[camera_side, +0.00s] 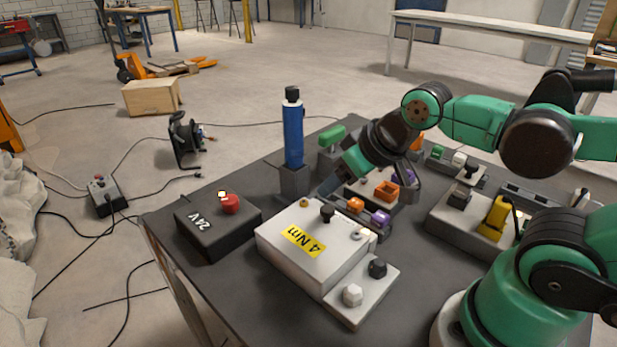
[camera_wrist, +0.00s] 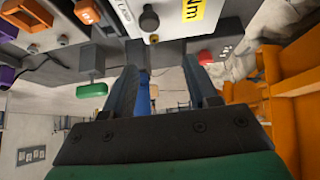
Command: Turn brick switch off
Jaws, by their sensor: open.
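A black box marked 24V (camera_side: 207,232) sits at the left of the dark table. It has a round red button (camera_side: 230,204) and a small pale-and-red switch (camera_side: 222,194) on top; I cannot read the switch's position. The red button also shows in the wrist view (camera_wrist: 205,57), beyond my right-hand finger. My gripper (camera_side: 327,188) is open, its fingers slanting down-left beside the grey holder, right of and apart from the black box. In the wrist view the two fingers (camera_wrist: 162,75) stand apart, with part of a blue cylinder (camera_wrist: 143,88) visible between them.
The upright blue cylinder (camera_side: 293,135) with a black cap stands in a grey holder (camera_side: 293,182) between my gripper and the black box. A white box marked 4 Nm (camera_side: 290,262) lies in front. A green handle (camera_side: 331,138) and orange parts (camera_side: 386,191) are nearby.

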